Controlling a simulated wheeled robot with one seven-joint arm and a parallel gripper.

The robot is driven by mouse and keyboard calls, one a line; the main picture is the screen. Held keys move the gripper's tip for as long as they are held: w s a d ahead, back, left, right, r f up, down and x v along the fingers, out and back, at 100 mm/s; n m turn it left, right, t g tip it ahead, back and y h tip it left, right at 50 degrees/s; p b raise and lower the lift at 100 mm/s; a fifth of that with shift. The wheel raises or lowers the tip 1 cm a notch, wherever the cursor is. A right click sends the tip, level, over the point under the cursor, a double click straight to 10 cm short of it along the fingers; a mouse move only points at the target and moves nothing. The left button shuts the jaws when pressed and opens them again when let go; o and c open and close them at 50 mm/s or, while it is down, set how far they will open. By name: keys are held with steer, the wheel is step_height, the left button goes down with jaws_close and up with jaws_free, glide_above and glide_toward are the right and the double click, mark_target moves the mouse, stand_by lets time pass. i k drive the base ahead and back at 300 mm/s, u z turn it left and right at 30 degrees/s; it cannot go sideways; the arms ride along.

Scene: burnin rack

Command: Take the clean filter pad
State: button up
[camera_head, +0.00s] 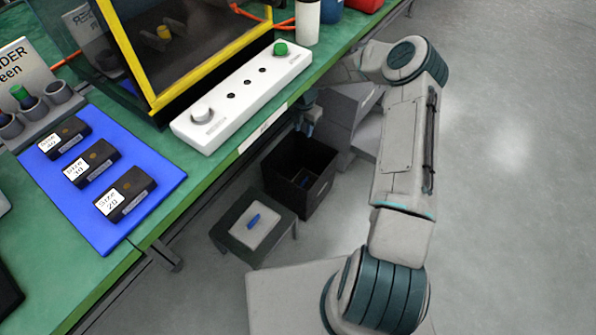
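A small dark stand (228,242) on the floor beside the bench has a pale square top (247,240). A small blue piece (254,221) lies on that top. I cannot tell which of these, if either, is the clean filter pad. My arm reaches up the right side and bends back toward the bench. What looks like my gripper (307,117) is small and dark at the bench's front edge, above a black bin. It is apart from the stand, and its fingers are too small to make out.
The open black bin (318,195) stands right of the stand, with small blue bits inside. The green bench (160,224) carries a blue mat (70,205) with three dark labelled blocks, a white control panel (222,122) and a yellow-framed enclosure (205,72). Floor at right is clear.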

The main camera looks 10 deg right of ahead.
mark_target(252, 228)
steer(key=k, duration=1)
